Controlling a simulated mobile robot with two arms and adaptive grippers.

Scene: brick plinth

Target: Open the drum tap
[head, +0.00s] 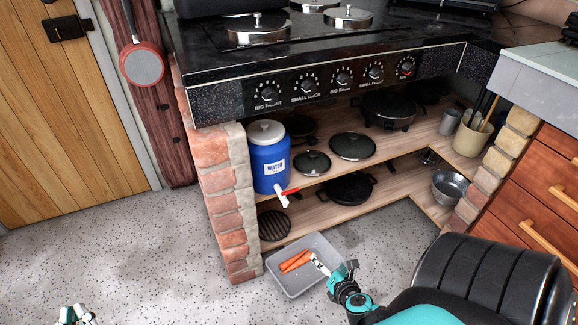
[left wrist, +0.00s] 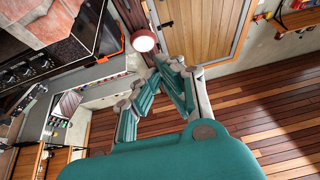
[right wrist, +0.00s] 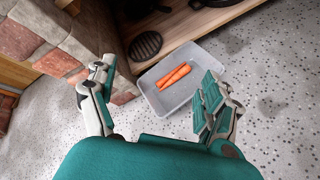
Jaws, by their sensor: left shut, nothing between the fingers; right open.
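The drum (head: 270,168) is blue with a white lid and a water label. It stands upright on the upper wooden shelf under the stove, beside the brick pillar. Its white tap (head: 282,202) points down at the front, with a red lever (head: 290,191) sticking out to the right. My right gripper (head: 333,267) is open and empty, below and to the right of the tap, apart from it, over the tray's right side. In the right wrist view it (right wrist: 158,76) frames the tray; the tap does not show there. My left gripper (head: 76,316) is shut and empty at the bottom left, far from the drum.
A grey tray (head: 312,240) with orange carrots (head: 296,261) sits on the floor below the tap. The brick pillar (head: 221,200) stands left of the drum. Pan lids (head: 353,146) and pans are on the shelves. The stove top (head: 300,40) overhangs. The left floor is clear.

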